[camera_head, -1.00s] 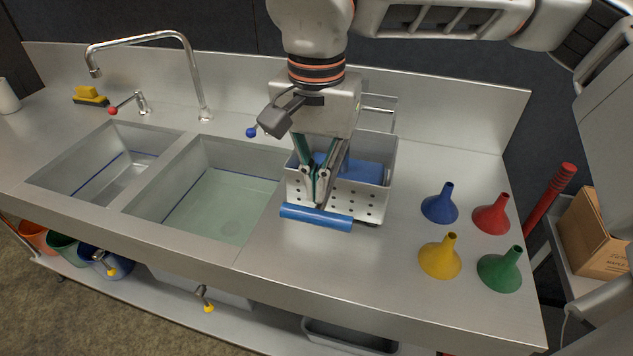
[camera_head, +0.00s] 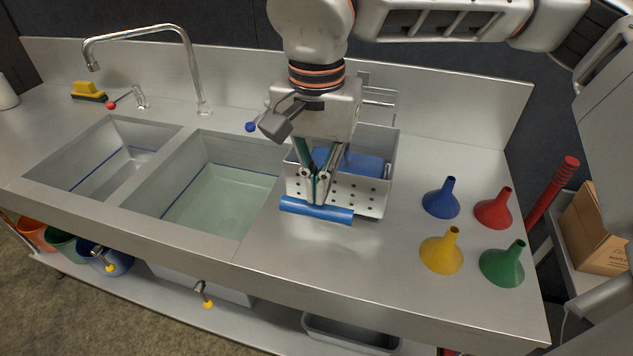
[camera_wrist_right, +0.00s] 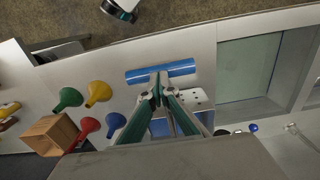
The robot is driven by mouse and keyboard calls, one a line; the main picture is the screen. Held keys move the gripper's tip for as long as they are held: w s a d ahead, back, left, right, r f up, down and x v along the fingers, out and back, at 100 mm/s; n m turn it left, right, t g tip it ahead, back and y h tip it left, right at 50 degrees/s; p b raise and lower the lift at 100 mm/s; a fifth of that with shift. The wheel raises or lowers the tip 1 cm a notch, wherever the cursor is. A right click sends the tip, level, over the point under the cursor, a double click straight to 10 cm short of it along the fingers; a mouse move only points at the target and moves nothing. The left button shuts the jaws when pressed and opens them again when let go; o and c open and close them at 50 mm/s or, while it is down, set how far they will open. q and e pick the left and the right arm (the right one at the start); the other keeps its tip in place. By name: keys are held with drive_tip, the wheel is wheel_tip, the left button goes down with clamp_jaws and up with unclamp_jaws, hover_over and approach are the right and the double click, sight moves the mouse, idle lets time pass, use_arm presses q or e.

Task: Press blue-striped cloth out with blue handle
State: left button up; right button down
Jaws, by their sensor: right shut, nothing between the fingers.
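A perforated metal press box (camera_head: 371,190) stands on the counter right of the sinks. A blue plate (camera_head: 365,163) shows inside it; no striped cloth can be made out. A blue bar handle (camera_head: 318,211) lies across the front of the box, and it also shows in the right wrist view (camera_wrist_right: 161,71). My right gripper (camera_head: 319,202) is shut and empty, its fingertips at the middle of the blue handle; in the right wrist view the fingertips (camera_wrist_right: 158,92) overlap or touch its edge. My left gripper is not recognisable in view.
Two sink basins lie to the left, the nearer one with water (camera_head: 222,198). Blue (camera_head: 441,202), red (camera_head: 494,212), yellow (camera_head: 441,254) and green (camera_head: 503,267) funnels stand on the right. The counter between box and funnels is clear.

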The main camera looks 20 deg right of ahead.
drive_tip(key=shift+f+b, duration=0.55)
drive_tip(key=shift+f, duration=0.5)
drive_tip(key=shift+s+f, duration=0.25)
drive_tip(key=shift+f, duration=0.1)
idle(2.4)
